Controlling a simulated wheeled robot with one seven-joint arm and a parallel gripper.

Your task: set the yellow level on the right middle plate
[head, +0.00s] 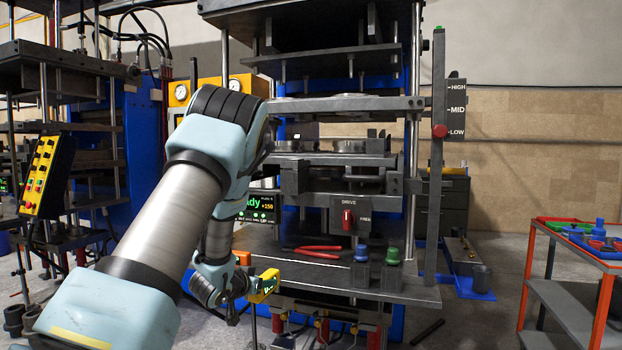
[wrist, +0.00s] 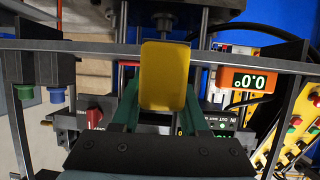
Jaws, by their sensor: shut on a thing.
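The yellow level (head: 265,284) is held in my gripper (head: 243,289), low in front of the press bench and left of its middle. In the wrist view the level (wrist: 163,75) stands as a yellow block between the green fingers of my gripper (wrist: 160,100), which are shut on it. The press (head: 345,104) has several stacked plates. A middle plate (head: 322,159) carries a round dark ring (head: 348,146) on its right part. The left part of this plate is partly hidden behind my arm. The level is apart from the plate and below it.
An orange angle gauge (wrist: 250,82) reading 0.0° lies on the bench (head: 380,290). Red pliers (head: 318,252) and holders with a blue knob (head: 362,252) and a green knob (head: 393,255) are also there. A HIGH-MID-LOW post (head: 436,160) rises at the right. A red-topped cart (head: 590,245) stands far right.

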